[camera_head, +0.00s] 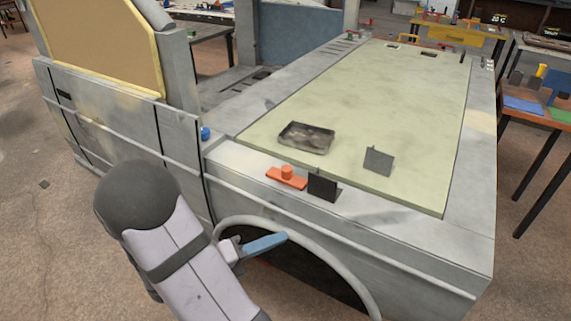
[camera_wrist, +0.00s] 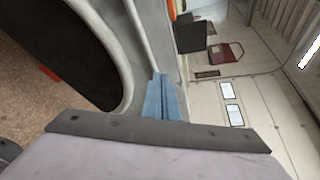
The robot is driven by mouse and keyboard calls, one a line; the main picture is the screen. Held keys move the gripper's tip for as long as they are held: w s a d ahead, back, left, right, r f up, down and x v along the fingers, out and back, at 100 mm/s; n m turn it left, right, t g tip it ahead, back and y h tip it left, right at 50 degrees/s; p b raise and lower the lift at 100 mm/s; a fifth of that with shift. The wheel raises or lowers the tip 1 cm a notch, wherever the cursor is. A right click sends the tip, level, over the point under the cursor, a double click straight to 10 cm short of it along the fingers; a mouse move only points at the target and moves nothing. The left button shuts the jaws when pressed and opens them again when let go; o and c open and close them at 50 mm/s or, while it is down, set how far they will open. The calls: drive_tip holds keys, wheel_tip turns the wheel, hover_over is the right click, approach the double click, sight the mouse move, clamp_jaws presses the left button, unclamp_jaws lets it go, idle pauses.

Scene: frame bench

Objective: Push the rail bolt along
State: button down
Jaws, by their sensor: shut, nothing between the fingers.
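The rail bolt looks to be the orange-red piece (camera_head: 286,177) with a round knob, lying on the grey ledge near the front left corner of the bench. A dark upright plate (camera_head: 322,187) stands just right of it. My gripper (camera_head: 281,239) has blue fingers, shut and empty. It is in front of the ledge, beside the curved arch, and apart from the bolt. In the wrist view the shut fingers (camera_wrist: 161,80) point up toward the dark plate (camera_wrist: 188,34). A bit of orange (camera_wrist: 172,10) shows at the top edge, and the rest of it is out of frame.
A dark shallow tray (camera_head: 306,138) and a small grey upright plate (camera_head: 378,161) are on the pale green top (camera_head: 400,110). A blue knob (camera_head: 205,133) is left of the ledge. The ledge right of the dark plate is clear. A curved rim (camera_head: 335,251) runs below.

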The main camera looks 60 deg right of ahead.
sight(270, 185)
drive_tip(key=w+d+r+n+t+h+p, duration=0.2)
drive_tip(key=w+d+r+n+h, duration=0.15)
drive_tip(key=r+n, duration=0.2)
drive_tip(key=shift+n, duration=0.45)
drive_tip(key=x, duration=0.3)
drive_tip(key=p+x, duration=0.1)
drive_tip(key=x, duration=0.2)
drive_tip(key=f+x, duration=0.1)
drive_tip(key=x, duration=0.2)
drive_tip(key=shift+w+p, duration=0.1)
drive_tip(key=shift+p, duration=0.3)
drive_tip(key=w, duration=0.1)
drive_tip(key=w+d+p, duration=0.1)
drive_tip(key=shift+w+d, duration=0.2)
drive_tip(key=shift+w, duration=0.2)
drive_tip(key=shift+w+d+f, duration=0.1)
drive_tip(key=shift+w+d, duration=0.2)
drive_tip(key=shift+w, duration=0.2)
drive_tip(key=shift+w, duration=0.1)
drive_tip(key=shift+w, duration=2.3)
drive_tip(key=shift+w+t, duration=0.1)
drive_tip(key=shift+t, duration=0.2)
drive_tip(key=shift+a+p, duration=0.1)
drive_tip(key=shift+p, duration=0.2)
